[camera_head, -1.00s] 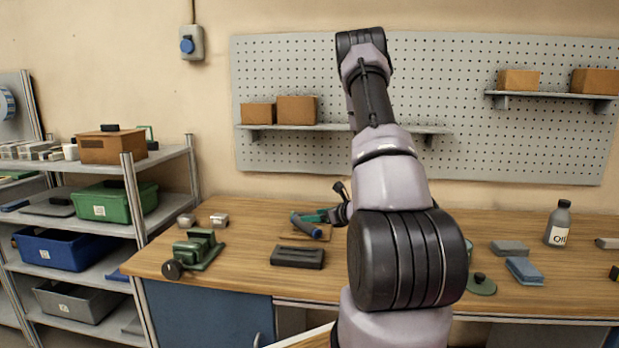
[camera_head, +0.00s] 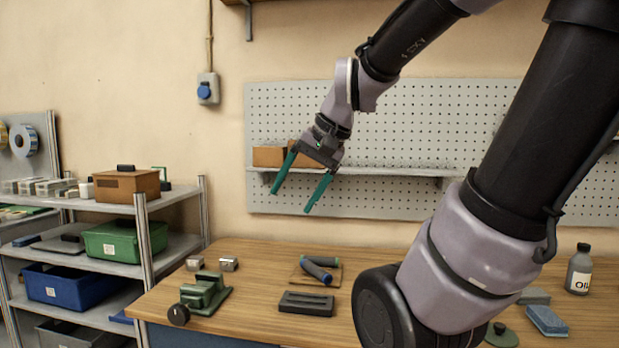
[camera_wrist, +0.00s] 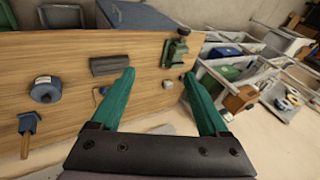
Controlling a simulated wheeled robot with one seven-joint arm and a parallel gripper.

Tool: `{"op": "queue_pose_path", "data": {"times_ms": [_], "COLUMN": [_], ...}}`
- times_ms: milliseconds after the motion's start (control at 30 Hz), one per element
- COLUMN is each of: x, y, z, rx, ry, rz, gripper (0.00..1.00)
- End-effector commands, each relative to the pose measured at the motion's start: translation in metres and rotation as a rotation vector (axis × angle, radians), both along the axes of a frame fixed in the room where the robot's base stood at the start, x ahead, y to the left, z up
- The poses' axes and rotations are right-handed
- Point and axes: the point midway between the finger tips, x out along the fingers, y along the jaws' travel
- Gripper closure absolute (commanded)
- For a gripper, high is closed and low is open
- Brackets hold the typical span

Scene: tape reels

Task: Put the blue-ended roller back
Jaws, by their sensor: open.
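My gripper (camera_head: 290,202) is open and empty, with teal fingers, raised well above the bench before the pegboard. In the wrist view my gripper (camera_wrist: 158,75) is also open, and the rollers are not clearly seen.
A green vise (camera_head: 204,293) and small metal blocks (camera_head: 228,264) stand left of the grooved block. A shelf (camera_head: 390,171) with cardboard boxes is behind my gripper. A shelving rack (camera_head: 150,250) stands left.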

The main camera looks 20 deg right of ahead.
Motion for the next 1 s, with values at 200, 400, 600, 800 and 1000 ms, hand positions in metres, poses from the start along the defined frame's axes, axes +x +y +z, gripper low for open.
{"op": "queue_pose_path", "data": {"times_ms": [200,400,600,800,1000], "x": [-0.018,-0.020,-0.020,-0.020,-0.020], "y": [-0.017,-0.020,-0.020,-0.020,-0.020], "z": [0.026,0.030,0.030,0.030,0.030], "rx": [-0.204,-0.235,-0.233,-0.233,-0.233], "ry": [-0.180,-0.203,-0.202,-0.202,-0.202], "rz": [0.073,0.080,0.080,0.079,0.079], "gripper": [0.22,0.22,0.22,0.22,0.22]}}
